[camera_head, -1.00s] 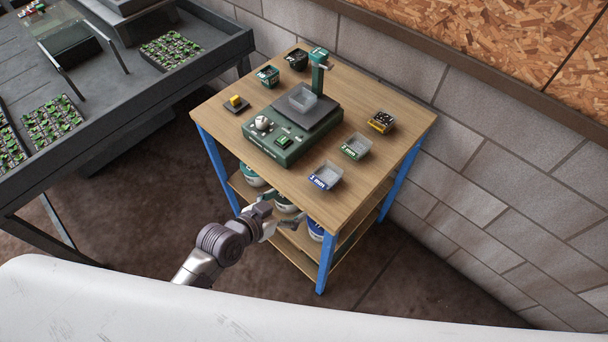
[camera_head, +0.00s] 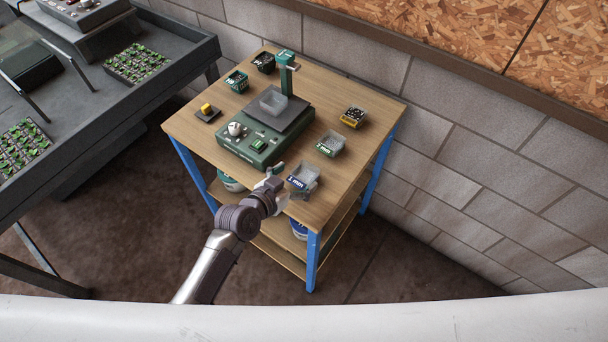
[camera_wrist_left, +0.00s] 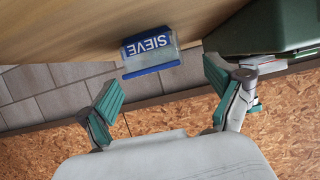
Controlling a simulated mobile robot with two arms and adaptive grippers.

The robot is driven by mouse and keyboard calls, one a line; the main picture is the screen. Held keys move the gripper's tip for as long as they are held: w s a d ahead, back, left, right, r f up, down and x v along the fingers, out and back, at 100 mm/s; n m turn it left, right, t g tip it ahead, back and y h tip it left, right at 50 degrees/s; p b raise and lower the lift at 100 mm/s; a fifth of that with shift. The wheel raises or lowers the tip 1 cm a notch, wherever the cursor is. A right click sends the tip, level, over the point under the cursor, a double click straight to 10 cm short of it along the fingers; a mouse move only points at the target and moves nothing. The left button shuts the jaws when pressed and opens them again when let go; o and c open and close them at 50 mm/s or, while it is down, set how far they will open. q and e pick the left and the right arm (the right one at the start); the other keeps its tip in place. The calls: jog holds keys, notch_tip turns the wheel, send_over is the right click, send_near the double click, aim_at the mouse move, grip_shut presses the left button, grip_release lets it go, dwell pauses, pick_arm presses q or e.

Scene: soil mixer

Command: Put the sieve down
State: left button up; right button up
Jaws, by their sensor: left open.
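The blue-labelled "1 mm" sieve (camera_head: 304,178), a small clear-grey tray, stands on the front right part of the wooden table top (camera_head: 345,180). My left gripper (camera_head: 286,186) is open at the table's front edge, close beside this sieve. In the left wrist view, which is upside down, a blue and grey box marked "SIEVE" (camera_wrist_left: 151,52) rests on the table, just beyond and between the spread teal-padded fingers (camera_wrist_left: 163,90). No finger appears to touch it. A green-labelled sieve (camera_head: 331,145) and a yellow-labelled one (camera_head: 354,117) stand behind it. My right gripper is not in view.
A block wall (camera_head: 440,130) runs behind. A dark bench (camera_head: 90,125) with seedling trays stands left.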

aim_at(311, 167)
pick_arm(q)
jog(key=x, duration=0.3)
jog(key=shift+w+d+f, duration=0.15)
jog(key=shift+d+f, duration=0.05)
jog(key=shift+d, duration=0.15)
jog(key=shift+r, duration=0.1)
jog(key=c, duration=1.3)
